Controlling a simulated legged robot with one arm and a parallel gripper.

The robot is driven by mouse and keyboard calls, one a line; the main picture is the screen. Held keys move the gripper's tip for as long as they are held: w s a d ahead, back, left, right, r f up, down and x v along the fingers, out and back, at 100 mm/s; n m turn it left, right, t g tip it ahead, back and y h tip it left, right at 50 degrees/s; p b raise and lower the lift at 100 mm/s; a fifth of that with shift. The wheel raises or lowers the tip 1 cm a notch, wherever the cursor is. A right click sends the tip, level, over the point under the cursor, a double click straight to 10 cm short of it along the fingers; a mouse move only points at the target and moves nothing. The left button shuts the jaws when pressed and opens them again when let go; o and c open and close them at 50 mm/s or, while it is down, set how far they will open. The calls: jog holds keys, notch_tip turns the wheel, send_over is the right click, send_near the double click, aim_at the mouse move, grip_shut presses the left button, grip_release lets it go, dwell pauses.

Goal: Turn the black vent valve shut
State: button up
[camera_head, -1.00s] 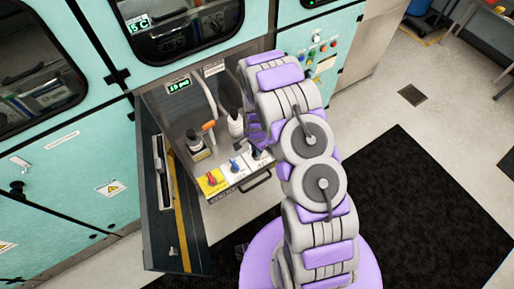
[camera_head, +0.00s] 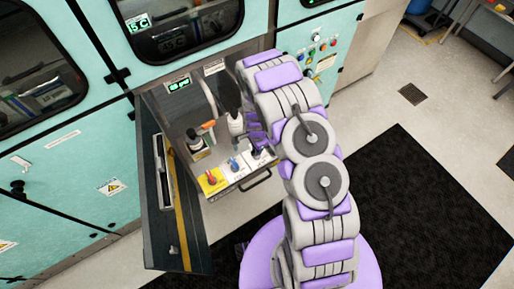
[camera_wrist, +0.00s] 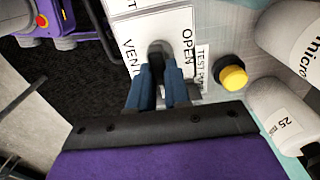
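The black vent valve (camera_wrist: 157,62) shows in the wrist view on a white plate (camera_wrist: 130,32) marked VENT and OPEN. My gripper (camera_wrist: 159,78) has its two blue fingers close together, one on each side of the valve's handle, with the dark handle filling the narrow gap. The fingers hide much of the handle, so its exact angle is hard to read. In the head view the black valve (camera_head: 258,151) is at the right end of the valve row, partly hidden by my arm.
A blue valve (camera_head: 235,164) and a red valve (camera_head: 211,178) on a yellow plate sit left of it. A yellow button (camera_wrist: 233,78) and white bottles (camera_wrist: 280,115) are close by in the wrist view. An open dark door (camera_head: 173,195) stands at the left.

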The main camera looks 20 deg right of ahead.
jog(key=o, duration=0.5)
jog(key=shift+a, duration=0.1)
jog(key=shift+c, duration=0.2)
notch_tip(320, 180, up, 17)
jog(key=p, duration=0.1)
jog(key=shift+p, duration=0.4)
jog(key=shift+r, duration=0.2)
